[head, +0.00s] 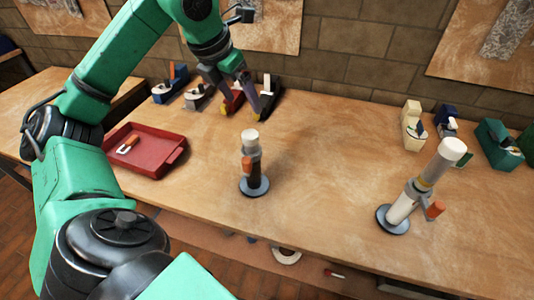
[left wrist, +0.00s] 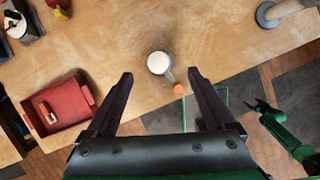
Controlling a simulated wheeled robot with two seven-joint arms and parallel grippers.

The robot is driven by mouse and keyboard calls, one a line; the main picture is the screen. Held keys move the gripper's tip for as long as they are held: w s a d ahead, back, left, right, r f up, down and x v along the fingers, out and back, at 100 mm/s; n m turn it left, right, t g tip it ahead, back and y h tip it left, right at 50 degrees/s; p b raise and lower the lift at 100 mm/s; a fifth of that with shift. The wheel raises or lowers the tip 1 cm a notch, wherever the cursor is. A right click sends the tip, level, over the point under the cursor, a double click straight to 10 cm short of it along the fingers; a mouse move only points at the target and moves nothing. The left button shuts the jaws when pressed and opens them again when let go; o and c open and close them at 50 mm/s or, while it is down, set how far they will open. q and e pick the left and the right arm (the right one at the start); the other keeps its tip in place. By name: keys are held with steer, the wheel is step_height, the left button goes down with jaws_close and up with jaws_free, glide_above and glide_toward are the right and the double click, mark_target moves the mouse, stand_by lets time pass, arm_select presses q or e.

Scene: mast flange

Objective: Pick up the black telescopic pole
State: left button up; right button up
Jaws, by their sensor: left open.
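The black telescopic pole (head: 253,172) stands upright on a round grey base near the middle of the table. It has a dark lower tube, a white top and an orange clamp knob. In the left wrist view its white top (left wrist: 158,63) shows from above, with the orange knob beside it. My left gripper (head: 244,96) is open and empty, above the table. In the left wrist view the pole's top appears between the two spread fingers, apart from both. My right gripper (left wrist: 264,106) shows small at the right of that view; its jaws are unclear.
A white pole (head: 403,205) with an orange knob stands on a round base at right. A red tray (head: 172,165) holding a small orange-and-white item sits at left. Several tape dispensers line the back by the brick wall.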

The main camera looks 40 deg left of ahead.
arm_select(q)
steer(key=b, duration=0.2)
glide_above(250, 134)
steer(key=s, duration=0.2)
step_height(250, 134, down, 6)
steer(key=f, duration=0.1)
steer(key=x, duration=0.4)
steer(key=shift+f+b, duration=0.1)
steer(key=shift+b, duration=0.3)
steer(key=shift+p+x, duration=0.35)
steer(key=shift+x, duration=0.55)
steer(key=shift+s+f, duration=0.1)
steer(key=shift+f, duration=0.25)
steer(key=shift+r, duration=0.1)
jaws_close()
arm_select(e)
steer(key=s+f, duration=0.2)
steer(key=shift+s+d+f, duration=0.1)
steer(key=shift+s+f, duration=0.05)
steer(key=shift+s, duration=0.2)
